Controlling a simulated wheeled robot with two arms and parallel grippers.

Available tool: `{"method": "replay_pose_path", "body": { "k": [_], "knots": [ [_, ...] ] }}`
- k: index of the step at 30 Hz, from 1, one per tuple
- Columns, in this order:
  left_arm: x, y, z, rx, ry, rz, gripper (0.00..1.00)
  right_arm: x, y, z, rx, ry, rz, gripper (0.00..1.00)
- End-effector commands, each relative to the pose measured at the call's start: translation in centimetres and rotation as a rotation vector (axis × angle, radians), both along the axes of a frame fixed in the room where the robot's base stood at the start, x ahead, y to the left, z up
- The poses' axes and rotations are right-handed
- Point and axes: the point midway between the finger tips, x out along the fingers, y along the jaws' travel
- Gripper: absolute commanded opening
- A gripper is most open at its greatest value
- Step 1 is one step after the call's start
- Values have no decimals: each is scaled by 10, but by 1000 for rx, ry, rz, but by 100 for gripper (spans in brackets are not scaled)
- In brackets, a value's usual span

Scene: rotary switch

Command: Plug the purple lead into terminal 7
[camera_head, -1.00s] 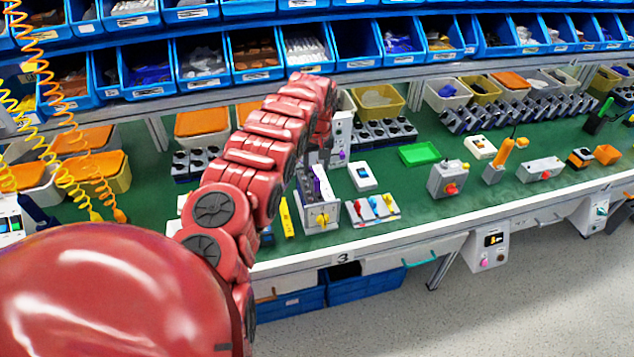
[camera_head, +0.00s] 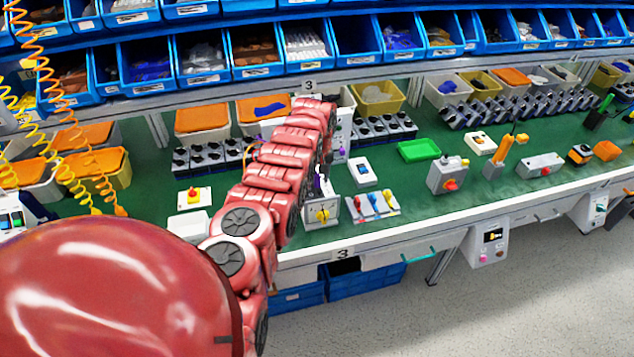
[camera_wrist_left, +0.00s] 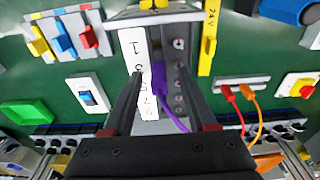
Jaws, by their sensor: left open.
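I cannot tell whether the plug is seated in a socket, nor which number is 7. My right gripper is not in view.
Red and orange leads (camera_wrist_left: 240,105) stand close beside the box in the wrist view. A panel with blue, red and yellow levers (camera_head: 372,206) and a white switch (camera_head: 362,173) are to its right. Bins (camera_head: 375,97) stand behind.

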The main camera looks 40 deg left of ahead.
Motion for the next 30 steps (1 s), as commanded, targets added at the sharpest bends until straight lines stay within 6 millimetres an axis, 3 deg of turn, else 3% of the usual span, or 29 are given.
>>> {"method": "replay_pose_path", "body": {
  "k": [2,11,23,30],
  "knots": [
    [0,0,0,0,0,0,56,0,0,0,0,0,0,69],
    [0,0,1,-1,-1,0,2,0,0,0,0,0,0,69],
    [0,0,1,-1,-1,0,0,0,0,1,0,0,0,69],
    [0,0,15,0,-1,0,0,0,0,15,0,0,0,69]
  ]
}}
